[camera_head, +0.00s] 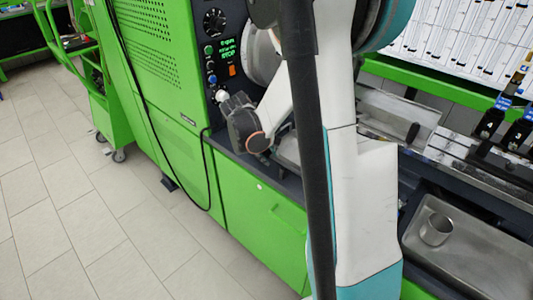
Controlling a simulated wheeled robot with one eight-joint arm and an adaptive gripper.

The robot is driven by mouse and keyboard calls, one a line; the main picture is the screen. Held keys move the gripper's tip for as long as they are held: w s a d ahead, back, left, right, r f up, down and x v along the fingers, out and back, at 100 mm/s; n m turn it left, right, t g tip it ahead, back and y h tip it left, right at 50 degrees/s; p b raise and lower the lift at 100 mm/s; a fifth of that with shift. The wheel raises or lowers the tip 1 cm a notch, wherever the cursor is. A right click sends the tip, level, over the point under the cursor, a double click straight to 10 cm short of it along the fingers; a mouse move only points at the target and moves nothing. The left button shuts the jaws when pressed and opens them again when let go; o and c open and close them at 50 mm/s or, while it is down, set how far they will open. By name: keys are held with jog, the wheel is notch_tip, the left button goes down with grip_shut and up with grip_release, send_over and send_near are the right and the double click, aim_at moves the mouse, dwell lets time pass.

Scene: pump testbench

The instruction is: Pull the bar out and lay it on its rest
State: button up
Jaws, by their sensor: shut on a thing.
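My gripper (234,106) is a small dark shape at the end of my white arm, close to the front of the green machine's control panel (219,55). It is shut on the bar. A small pale piece (223,96) shows at its tip, but I cannot tell whether this is part of the bar. The rest of the bar is too small or hidden to make out. I cannot pick out its rest in this view.
The green machine (165,60) fills the middle, with a black cable hanging down its front. A metal tray (465,262) holding a metal cup (436,229) is at lower right. A green trolley (110,110) stands at left. The tiled floor there is clear.

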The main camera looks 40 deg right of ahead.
jog(key=shift+f+b, duration=0.35)
jog(key=shift+f, duration=0.15)
jog(key=shift+f+b, duration=0.4)
dwell(0.5)
dwell(0.4)
jog(key=o, duration=1.1)
jog(key=shift+o, duration=0.2)
jog(key=shift+r, duration=0.1)
jog(key=v, duration=1.2)
